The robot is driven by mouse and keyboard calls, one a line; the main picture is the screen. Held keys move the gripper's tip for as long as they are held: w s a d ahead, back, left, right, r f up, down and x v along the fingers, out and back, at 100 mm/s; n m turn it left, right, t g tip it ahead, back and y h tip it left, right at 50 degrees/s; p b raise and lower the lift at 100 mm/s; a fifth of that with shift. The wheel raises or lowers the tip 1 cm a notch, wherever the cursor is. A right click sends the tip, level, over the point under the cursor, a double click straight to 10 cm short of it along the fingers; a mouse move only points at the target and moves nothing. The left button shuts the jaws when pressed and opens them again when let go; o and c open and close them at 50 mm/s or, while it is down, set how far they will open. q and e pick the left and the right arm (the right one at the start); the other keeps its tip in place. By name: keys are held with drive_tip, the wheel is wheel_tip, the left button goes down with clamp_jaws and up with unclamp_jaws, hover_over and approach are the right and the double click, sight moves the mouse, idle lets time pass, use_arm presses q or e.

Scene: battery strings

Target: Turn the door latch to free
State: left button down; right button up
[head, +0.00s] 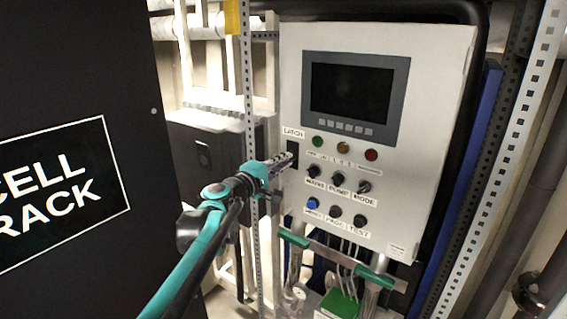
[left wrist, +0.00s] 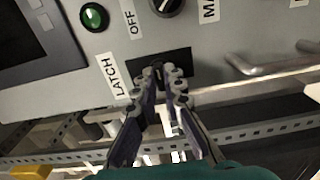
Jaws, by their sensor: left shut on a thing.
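The door latch is a black plate (head: 293,152) at the left edge of the light grey control panel door, just under a white LATCH label (head: 293,132). In the left wrist view the black latch plate (left wrist: 181,62) is above the fingertips, with the LATCH label (left wrist: 113,75) to its left. My left gripper (head: 284,163) reaches in from the left, its fingertips at the latch. In the left wrist view the gripper (left wrist: 158,82) is closed on the latch, and its fingertips hide most of the latch handle, so its angle is unclear. My right gripper is out of view.
The panel door (head: 440,110) carries a dark screen (head: 352,90), lamps and several knobs. A perforated metal upright (head: 250,110) stands close by my left arm. A black CELL RACK door (head: 80,90) fills the left. Green-handled items (head: 375,277) are below the panel.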

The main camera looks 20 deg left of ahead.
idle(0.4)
use_arm(q)
drive_tip(key=c, duration=1.6)
unclamp_jaws()
drive_tip(key=v, duration=1.2)
drive_tip(key=s+d+f+m+g+b, duration=0.25)
drive_tip(key=s+d+f+b, duration=0.2)
drive_tip(key=f, duration=0.55)
drive_tip(key=s+d+f+m+g+b, duration=0.25)
drive_tip(key=f+b, duration=0.35)
drive_tip(key=f, duration=0.4)
drive_tip(key=s+d+f+m+g+b, duration=0.1)
drive_tip(key=s+d+f+m+b, duration=0.3)
drive_tip(key=f, duration=0.6)
drive_tip(key=s+a+f+m+g+y+b, duration=0.1)
drive_tip(key=s+f+b, duration=0.3)
drive_tip(key=f, duration=0.5)
drive_tip(key=s+a+f+m+g+y+b, duration=0.1)
drive_tip(key=s+f+m+y+b, duration=0.1)
drive_tip(key=s+f+b, duration=0.3)
drive_tip(key=s+a+f+m+g+y+b, duration=0.2)
drive_tip(key=s+f+b, duration=0.3)
drive_tip(key=f, duration=0.8)
drive_tip(key=shift+f+y+b, duration=0.25)
drive_tip(key=shift+y+b, duration=0.3)
drive_tip(key=shift+y, duration=0.05)
